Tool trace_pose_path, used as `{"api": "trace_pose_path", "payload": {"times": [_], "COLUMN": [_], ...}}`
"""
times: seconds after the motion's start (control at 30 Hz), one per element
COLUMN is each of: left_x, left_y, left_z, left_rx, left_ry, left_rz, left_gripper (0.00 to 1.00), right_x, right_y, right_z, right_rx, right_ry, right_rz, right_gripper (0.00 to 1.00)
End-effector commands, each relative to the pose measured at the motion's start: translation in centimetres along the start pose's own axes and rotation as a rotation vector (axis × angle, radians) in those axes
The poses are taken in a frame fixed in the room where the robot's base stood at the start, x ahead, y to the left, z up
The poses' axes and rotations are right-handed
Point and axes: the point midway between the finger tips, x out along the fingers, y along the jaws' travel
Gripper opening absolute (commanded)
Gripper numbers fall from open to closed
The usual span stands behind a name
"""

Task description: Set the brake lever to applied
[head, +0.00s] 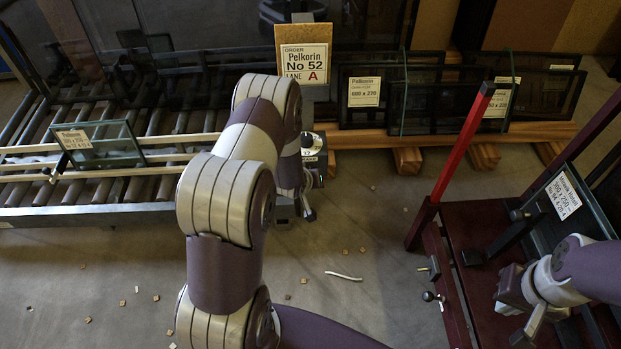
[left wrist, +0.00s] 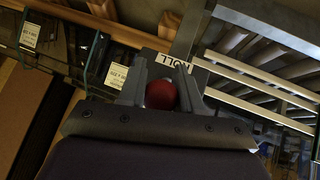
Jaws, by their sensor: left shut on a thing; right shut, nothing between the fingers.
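A red ball knob (left wrist: 161,96) sits between the fingers of my left gripper (left wrist: 163,78) in the left wrist view; it looks like the end of the brake lever. My left gripper is shut on it. The rest of the lever is hidden behind the knob and fingers. My right gripper (head: 512,292) is shut and empty, over the dark red cart at lower right.
The roller conveyor (head: 110,215) at left carries a small labelled glass pane (head: 100,145). An order sign (head: 303,55) reads Pelkorin No 52, lane A. Framed panes (head: 365,92) stand on wooden beams behind. The dark red cart (head: 480,217) has a red post (head: 462,145). Scraps litter the open floor between.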

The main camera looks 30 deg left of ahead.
Motion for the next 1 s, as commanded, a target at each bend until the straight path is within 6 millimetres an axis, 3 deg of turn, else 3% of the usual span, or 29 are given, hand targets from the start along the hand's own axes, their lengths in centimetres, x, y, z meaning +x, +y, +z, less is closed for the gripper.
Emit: {"api": "trace_pose_path", "payload": {"times": [0.4, 0.43, 0.5, 0.8, 0.87, 1.0], "left_x": [-0.1, -0.1, -0.1, -0.5, -1.5, -5.2], "left_y": [0.2, 0.2, 0.2, 0.1, 0.2, 0.3], "left_z": [-0.7, -0.7, -0.7, -0.5, -0.5, -0.8], "left_rx": [0.000, 0.000, 0.000, 0.000, 0.000, 0.001], "left_ry": [0.016, 0.016, 0.015, 0.008, 0.008, 0.009], "left_rz": [0.004, 0.004, 0.004, 0.002, 0.002, 0.002], "left_gripper": [0.00, 0.43, 0.58, 0.58, 0.58, 0.58], "right_x": [-0.1, -0.1, -0.1, -0.4, -0.9, -2.7], "right_y": [0.0, 0.0, 0.0, 0.0, 0.0, 0.0], "right_z": [0.0, 0.0, 0.0, -0.1, -0.1, -0.3], "right_rx": [0.000, 0.000, 0.000, 0.000, 0.000, 0.000], "right_ry": [0.000, 0.000, 0.000, 0.000, 0.000, 0.000], "right_rz": [0.000, 0.000, 0.000, 0.000, 0.000, 0.000], "right_gripper": [0.00, 0.00, 0.00, 0.00, 0.00, 0.00]}}
